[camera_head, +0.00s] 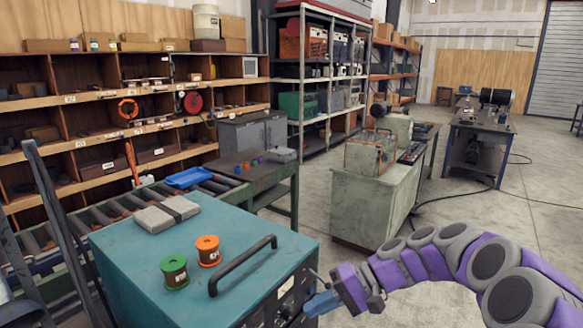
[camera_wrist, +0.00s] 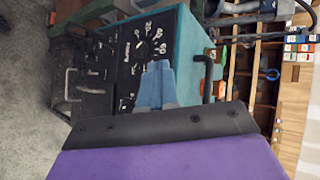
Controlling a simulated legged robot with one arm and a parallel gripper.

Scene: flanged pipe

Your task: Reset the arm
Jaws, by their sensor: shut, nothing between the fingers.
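My purple and grey arm reaches in from the lower right of the head view. My gripper (camera_head: 322,302) has blue fingers and is at the front right corner of a teal machine box (camera_head: 130,255), beside its dark front panel. In the wrist view my gripper (camera_wrist: 156,86) is shut and empty, with the two blue fingers together in front of the black knob panel (camera_wrist: 112,65). I cannot tell whether the fingertips touch the box. No flanged pipe stands out clearly in either view.
The box top carries a green spool (camera_head: 175,272), an orange spool (camera_head: 208,251), a grey block (camera_head: 165,213) and a raised black handle (camera_head: 243,264). A grey-green cabinet (camera_head: 375,205) stands behind my gripper. Open floor (camera_head: 460,230) lies to the right, with a dark cable.

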